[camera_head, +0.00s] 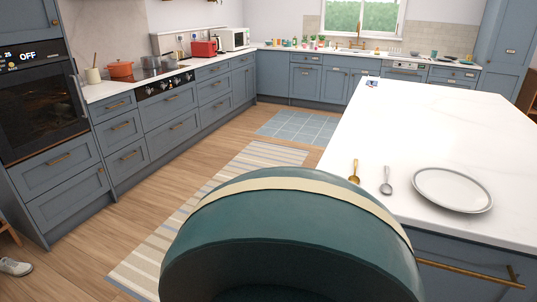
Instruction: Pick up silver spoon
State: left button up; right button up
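A silver spoon (386,181) lies on the white island countertop (450,125), near its front left edge. A gold spoon (354,172) lies just to its left. A white plate with a dark rim (453,189) is just to its right, apart from it. Neither of my grippers shows in the head view.
A teal rounded chair back (290,235) with a cream band stands close in front, beside the island. Blue drawers with a brass handle (470,273) form the island's front. A striped rug (215,205) lies on open wooden floor to the left.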

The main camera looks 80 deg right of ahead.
aim_at(387, 189)
jog(key=l+z, duration=0.1)
jog(key=z, duration=3.45)
